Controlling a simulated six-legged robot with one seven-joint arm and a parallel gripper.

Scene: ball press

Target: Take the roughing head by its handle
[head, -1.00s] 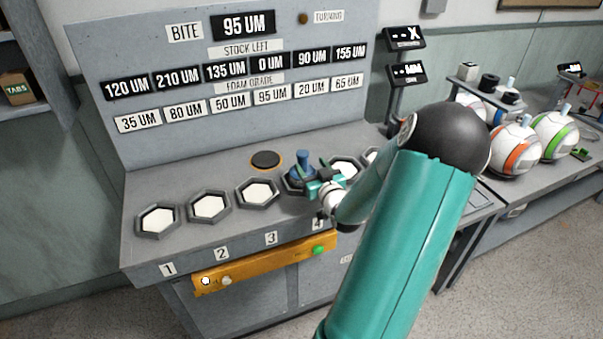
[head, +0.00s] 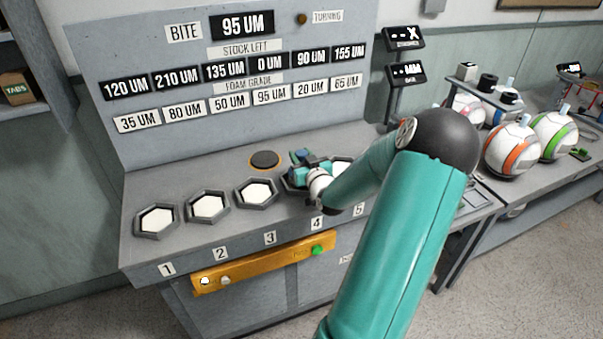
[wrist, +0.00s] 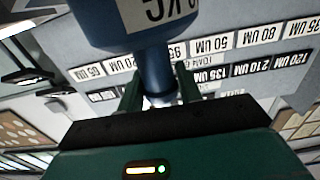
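The roughing head (head: 300,155) is blue, with a wide body and a narrower handle. In the head view it is at the fourth hexagonal pad (head: 289,184), mostly hidden by my gripper (head: 308,164). In the wrist view, which is upside down, its labelled body (wrist: 100,22) fills the top and its handle (wrist: 153,70) runs down between my two fingers. The fingers (wrist: 160,88) stand on either side of the handle, very close to it. I cannot tell whether they press on it, or whether the head rests on the pad.
Other hexagonal pads (head: 207,207) line the grey bench (head: 150,188). A round black disc (head: 264,159) lies behind them. A yellow panel (head: 262,264) with buttons is on the front. The signboard (head: 215,75) rises behind. Striped balls (head: 512,148) stand on the right bench.

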